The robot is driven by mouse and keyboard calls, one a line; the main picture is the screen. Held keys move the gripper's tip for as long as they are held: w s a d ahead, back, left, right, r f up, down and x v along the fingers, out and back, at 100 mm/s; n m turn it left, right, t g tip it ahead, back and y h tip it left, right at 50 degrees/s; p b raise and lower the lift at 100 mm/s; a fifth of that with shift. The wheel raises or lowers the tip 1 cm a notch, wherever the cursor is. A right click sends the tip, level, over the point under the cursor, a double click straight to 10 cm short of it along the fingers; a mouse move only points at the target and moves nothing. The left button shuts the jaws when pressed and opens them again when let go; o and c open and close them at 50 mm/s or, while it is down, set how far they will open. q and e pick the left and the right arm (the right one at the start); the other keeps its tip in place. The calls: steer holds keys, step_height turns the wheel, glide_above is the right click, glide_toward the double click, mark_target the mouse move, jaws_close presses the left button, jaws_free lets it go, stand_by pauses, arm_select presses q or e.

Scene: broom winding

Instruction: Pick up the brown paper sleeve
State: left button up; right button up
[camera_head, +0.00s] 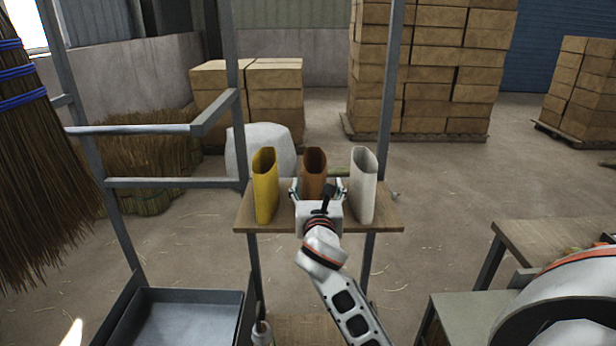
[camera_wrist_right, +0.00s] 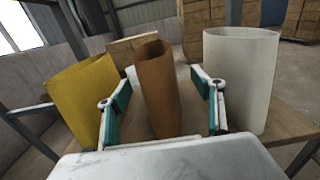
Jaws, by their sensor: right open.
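The brown paper sleeve (camera_head: 314,164) stands upright on a small wooden shelf (camera_head: 386,219), between a yellow sleeve (camera_head: 265,187) and a white sleeve (camera_head: 362,187). My right gripper (camera_head: 318,190) is at the front of the brown sleeve, which hides the sleeve's lower part in the head view. In the right wrist view the brown sleeve (camera_wrist_right: 158,92) stands between the two open fingers, with a gap on each side. The yellow sleeve (camera_wrist_right: 86,100) is left of the fingers and the white sleeve (camera_wrist_right: 240,75) is right. My left gripper is not in view.
Metal frame posts (camera_head: 391,95) rise beside the shelf. A wooden table (camera_head: 555,241) stands at the right. Stacked boxes (camera_head: 430,65) are in the back.

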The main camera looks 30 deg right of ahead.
steer(key=shift+w+r, duration=0.2)
steer(key=shift+w, duration=0.05)
steer(key=shift+w+d, duration=0.25)
steer(key=shift+w, duration=0.1)
glide_toward(314, 160)
steer(key=x, duration=0.2)
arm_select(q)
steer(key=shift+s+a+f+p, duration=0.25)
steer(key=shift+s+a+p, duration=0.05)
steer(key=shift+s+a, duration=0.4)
arm_select(e)
steer(key=shift+w+d+r, duration=0.15)
steer(key=shift+w+d, duration=0.1)
steer(key=shift+w, duration=0.05)
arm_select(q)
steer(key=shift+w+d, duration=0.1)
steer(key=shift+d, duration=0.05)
arm_select(e)
steer(key=c, duration=1)
